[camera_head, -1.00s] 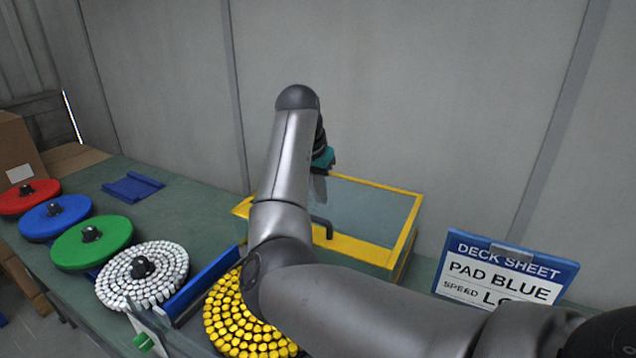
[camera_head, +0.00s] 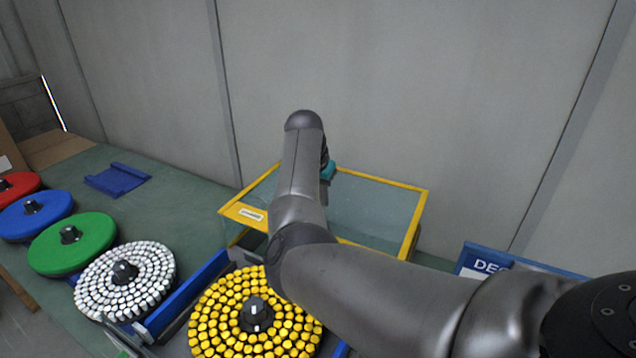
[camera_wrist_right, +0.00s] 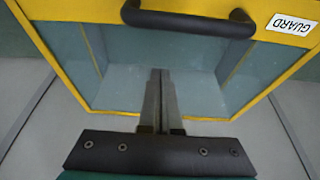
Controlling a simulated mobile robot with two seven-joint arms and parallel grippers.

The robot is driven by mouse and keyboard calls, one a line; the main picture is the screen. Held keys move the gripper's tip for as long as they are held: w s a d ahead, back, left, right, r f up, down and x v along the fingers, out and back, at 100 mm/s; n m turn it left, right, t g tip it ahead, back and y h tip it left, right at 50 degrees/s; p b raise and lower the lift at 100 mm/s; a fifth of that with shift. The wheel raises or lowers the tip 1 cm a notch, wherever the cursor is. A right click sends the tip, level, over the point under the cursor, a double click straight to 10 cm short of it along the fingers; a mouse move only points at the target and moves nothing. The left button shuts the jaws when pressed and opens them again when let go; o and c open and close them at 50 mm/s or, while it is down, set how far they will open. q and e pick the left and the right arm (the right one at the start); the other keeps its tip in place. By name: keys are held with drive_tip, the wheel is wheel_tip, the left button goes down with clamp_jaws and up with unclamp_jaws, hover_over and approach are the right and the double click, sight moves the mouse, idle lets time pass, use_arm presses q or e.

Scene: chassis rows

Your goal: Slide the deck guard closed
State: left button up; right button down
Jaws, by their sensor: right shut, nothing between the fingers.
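The deck guard (camera_head: 404,251), a clear box with a yellow frame, stands at the back of the bench, behind the yellow-studded pad (camera_head: 222,304). In the right wrist view, the guard's yellow frame (camera_wrist_right: 262,62), its dark bar handle (camera_wrist_right: 187,21) and a "GUARD" label show. My right gripper (camera_wrist_right: 160,72) is shut and empty over the guard's clear panel. Its fingertips point toward the handle, with a gap between them in the picture. In the head view, my right arm hides the fingers and handle; only a teal part of the gripper shows. My left gripper is not in view.
White (camera_head: 105,287), green (camera_head: 48,249), blue (camera_head: 20,222) and red (camera_head: 14,188) pads line the left of the bench. A blue holder (camera_head: 118,180) lies behind them. The deck sheet sign (camera_head: 478,258) stands at right, partly hidden by my arm. A wall is close behind.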

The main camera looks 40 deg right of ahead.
drive_tip(key=a, duration=0.1)
drive_tip(key=s+a+p, duration=0.1)
drive_tip(key=a, duration=0.1)
drive_tip(key=shift+s+f, duration=0.25)
drive_tip(key=shift+f, duration=0.1)
drive_tip(key=shift+s+a+f, duration=0.1)
drive_tip(key=shift+s+a, duration=0.05)
drive_tip(key=shift+a, duration=0.05)
